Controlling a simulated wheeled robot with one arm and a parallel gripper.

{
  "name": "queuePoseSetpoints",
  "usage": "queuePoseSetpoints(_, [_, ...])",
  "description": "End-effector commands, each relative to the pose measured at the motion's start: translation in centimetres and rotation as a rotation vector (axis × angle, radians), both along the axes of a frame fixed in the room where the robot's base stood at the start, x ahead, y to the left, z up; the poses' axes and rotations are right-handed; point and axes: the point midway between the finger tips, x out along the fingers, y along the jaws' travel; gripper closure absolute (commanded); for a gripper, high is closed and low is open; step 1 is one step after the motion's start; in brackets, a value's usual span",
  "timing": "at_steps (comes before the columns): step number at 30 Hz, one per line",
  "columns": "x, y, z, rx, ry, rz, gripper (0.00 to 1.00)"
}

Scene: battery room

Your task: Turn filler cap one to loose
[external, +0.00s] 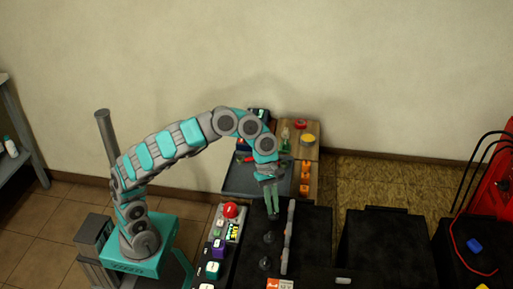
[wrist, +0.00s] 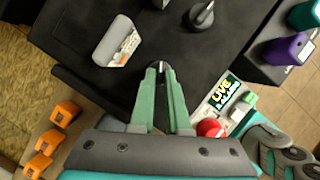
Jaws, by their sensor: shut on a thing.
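My gripper (wrist: 161,72) is shut on a black filler cap (wrist: 160,65) on top of the black battery case (wrist: 95,83). The cap shows a pale pointer mark between the green fingertips; the rest of it is mostly hidden. A second black cap (wrist: 202,16) with a pale mark stands further off to the right in the wrist view. In the external view my gripper (external: 273,211) points down at the case's far end. Two other caps stand nearer the camera, a middle one (external: 268,237) and a near one (external: 264,263). I cannot read any cap numbers.
A grey raised bar (external: 289,236) runs along the case beside the caps. A panel with a red button (external: 230,210) and a lit "LIVE" display (wrist: 225,92) is close by. Orange blocks (external: 305,176) sit on the wooden board behind. Another black case (external: 385,245) stands right.

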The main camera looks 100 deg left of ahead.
Motion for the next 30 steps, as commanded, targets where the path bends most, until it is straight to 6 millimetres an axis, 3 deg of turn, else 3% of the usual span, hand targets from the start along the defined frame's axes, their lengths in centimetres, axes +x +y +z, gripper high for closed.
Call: queuePoseSetpoints(30, [-0.53, -0.61, 0.07, 0.006, -0.005, 0.948, 1.0])
